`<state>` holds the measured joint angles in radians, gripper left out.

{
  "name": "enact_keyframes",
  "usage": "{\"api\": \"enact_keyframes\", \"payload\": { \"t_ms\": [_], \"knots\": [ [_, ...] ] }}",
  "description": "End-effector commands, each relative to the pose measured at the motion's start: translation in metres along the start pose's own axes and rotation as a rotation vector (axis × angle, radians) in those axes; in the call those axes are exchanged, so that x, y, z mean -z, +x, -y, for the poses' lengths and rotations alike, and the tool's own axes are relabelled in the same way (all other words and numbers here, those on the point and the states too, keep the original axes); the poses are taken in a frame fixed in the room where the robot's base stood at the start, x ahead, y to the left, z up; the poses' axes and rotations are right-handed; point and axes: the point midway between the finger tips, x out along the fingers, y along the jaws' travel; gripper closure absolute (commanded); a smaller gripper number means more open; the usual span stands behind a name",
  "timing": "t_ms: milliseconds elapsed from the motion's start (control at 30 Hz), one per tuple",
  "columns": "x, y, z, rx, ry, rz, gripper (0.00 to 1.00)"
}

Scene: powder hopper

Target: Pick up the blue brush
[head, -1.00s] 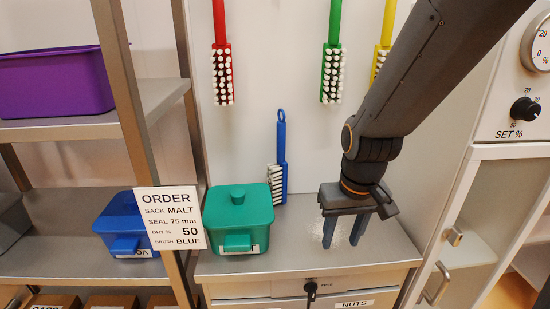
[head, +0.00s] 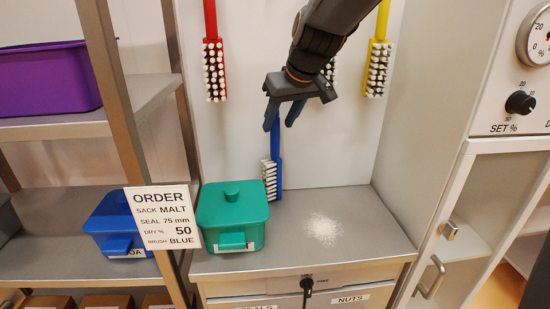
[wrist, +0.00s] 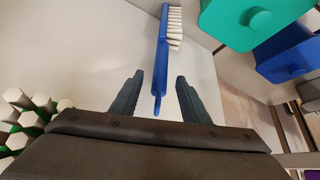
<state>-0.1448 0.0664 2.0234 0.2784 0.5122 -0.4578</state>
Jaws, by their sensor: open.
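The blue brush (head: 277,172) stands upright against the back wall on the metal counter, with white bristles facing left, just behind the green lidded box. In the head view its top end is hidden behind my gripper (head: 282,117). My gripper is open and empty, with its fingers pointing down over the brush's handle end. In the wrist view the blue brush (wrist: 161,60) shows with its handle tip between the two open fingers (wrist: 157,92). I cannot tell whether either finger touches it.
The green box (head: 232,215) stands close in front and left of the brush. Red (head: 214,70) and yellow (head: 377,68) brushes hang on the wall; a green one is mostly behind my arm. White powder (head: 321,229) lies on the counter, whose right part is clear. An order card (head: 163,217) reads brush BLUE.

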Motion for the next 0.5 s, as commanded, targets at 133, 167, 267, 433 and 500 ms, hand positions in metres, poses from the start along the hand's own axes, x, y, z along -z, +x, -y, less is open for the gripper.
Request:
{"api": "enact_keyframes", "payload": {
  "t_ms": [133,167,267,433,500],
  "knots": [
    [0.001,0.018,0.001,0.000,0.001,0.002,0.58],
    [0.001,0.021,0.001,0.000,0.001,0.001,0.58],
    [0.001,0.026,0.001,0.000,0.001,0.001,0.58],
    [0.001,0.028,0.000,-0.001,0.000,-0.001,0.58],
    [0.001,0.028,0.000,-0.001,0.000,0.000,0.58]
  ]
}}
